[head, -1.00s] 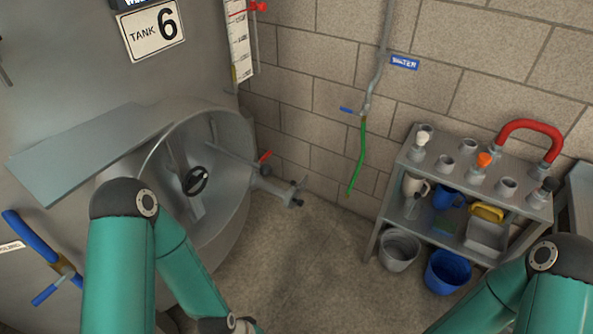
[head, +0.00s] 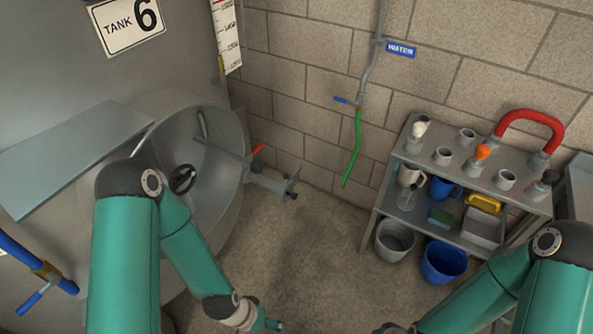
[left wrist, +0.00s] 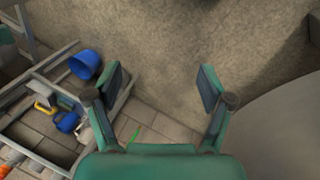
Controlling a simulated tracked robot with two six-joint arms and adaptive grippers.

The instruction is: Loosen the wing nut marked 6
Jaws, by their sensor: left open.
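The tank with the sign "TANK 6" (head: 125,24) is at the left in the head view. Its round manway (head: 215,180) holds a dark round knob or nut (head: 182,179) at its centre, on a bar across the door. I cannot make out wings or a number on it. My left gripper (head: 268,325) is at the bottom edge of the head view, low in front of the manway and apart from it. In the left wrist view its two fingers (left wrist: 158,88) are spread, with nothing between them. My right gripper is out of view.
A blue-handled fitting (head: 35,265) is at the lower left. A grey shelf (head: 377,213) with cups, fittings and buckets stands right. A green hose (head: 352,150) hangs on the wall. The floor between is clear.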

